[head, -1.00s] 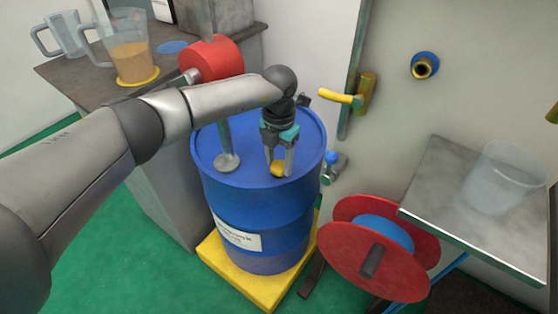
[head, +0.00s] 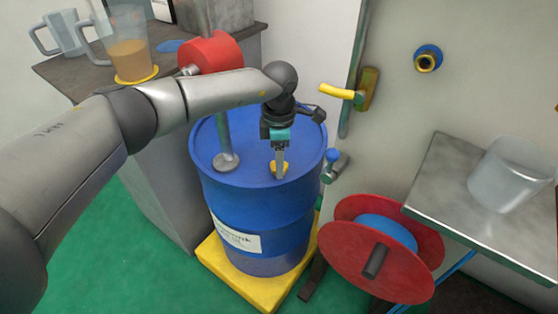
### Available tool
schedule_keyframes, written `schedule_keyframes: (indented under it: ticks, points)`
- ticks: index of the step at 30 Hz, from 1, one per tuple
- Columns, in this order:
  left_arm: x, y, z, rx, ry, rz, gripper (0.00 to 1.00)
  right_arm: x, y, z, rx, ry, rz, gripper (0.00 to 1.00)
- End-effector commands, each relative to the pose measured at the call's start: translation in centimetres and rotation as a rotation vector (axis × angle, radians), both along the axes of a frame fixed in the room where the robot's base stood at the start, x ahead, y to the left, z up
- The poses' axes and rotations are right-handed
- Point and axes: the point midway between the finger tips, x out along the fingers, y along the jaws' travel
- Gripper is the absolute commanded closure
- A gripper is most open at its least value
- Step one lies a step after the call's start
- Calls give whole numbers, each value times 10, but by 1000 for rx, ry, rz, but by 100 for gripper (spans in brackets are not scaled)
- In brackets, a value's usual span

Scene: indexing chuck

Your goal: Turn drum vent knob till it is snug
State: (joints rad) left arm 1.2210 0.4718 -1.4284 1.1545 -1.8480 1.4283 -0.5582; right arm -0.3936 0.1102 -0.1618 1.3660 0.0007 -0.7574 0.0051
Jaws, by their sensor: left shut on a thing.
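The blue drum (head: 258,216) stands upright in the middle of the head view. The yellow vent knob (head: 273,167) sits on the drum's lid, right of the pump's metal foot. My left gripper (head: 280,171) reaches in from the left and points down at the lid. Its fingers are shut on the knob and hide part of it; one finger is in front, seen nearly in line with the other. I cannot see the knob's thread or how tight it sits. My right gripper is not in view.
A red-topped pump (head: 208,54) rises from the lid close to my left arm. The drum stands on a yellow pallet (head: 243,287). A red hose reel (head: 350,262) and a metal shelf with a clear beaker (head: 506,175) are at the right. A counter with jugs is behind left.

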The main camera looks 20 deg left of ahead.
Motion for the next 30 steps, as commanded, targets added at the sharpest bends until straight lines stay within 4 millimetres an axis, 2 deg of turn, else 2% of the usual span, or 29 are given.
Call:
schedule_keyframes:
  ticks: [9, 24, 25, 30]
  points:
    - [1, 0, 1, -1, -3, -103, 100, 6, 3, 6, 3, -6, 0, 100]
    - [1, 0, 1, -2, -4, -118, 100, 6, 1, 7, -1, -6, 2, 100]
    - [1, 0, 1, -2, -4, -117, 43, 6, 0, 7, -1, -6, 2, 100]
    - [1, 0, 1, -1, -2, -117, 23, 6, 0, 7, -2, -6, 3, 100]
